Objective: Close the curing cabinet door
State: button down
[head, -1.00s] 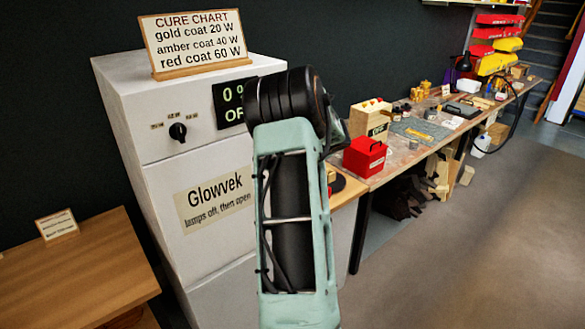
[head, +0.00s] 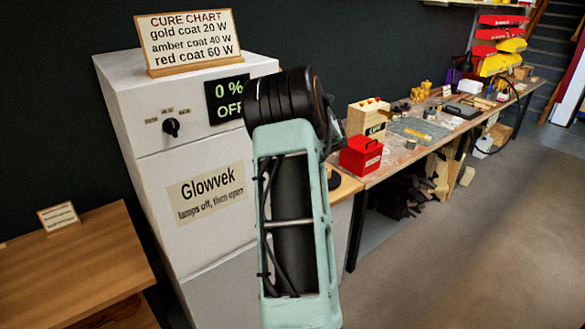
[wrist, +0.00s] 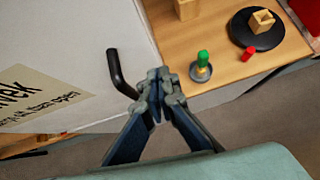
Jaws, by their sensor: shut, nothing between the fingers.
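The curing cabinet (head: 150,110) is the tall white unit at left in the head view. Its door (head: 165,240), with the "Glowvek, lamps off, then open" label (head: 207,193), is below the control panel. My arm hides the door's right part, and I cannot tell whether it is fully closed. In the wrist view the white door face (wrist: 60,45) fills the left, with a black bent handle (wrist: 118,72) near its edge. My gripper (wrist: 157,82) is shut and empty, close beside the handle's lower end; contact is unclear. It is hidden in the head view.
The panel has a black knob (head: 171,128) and a display (head: 228,100) reading 0 % OFF. A wooden table (head: 70,265) stands at left. The floor at right is clear.

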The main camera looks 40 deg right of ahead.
jog(key=d+b+v, duration=0.1)
jog(key=v, duration=0.9)
jog(key=shift+s, duration=0.45)
jog(key=shift+a, duration=0.15)
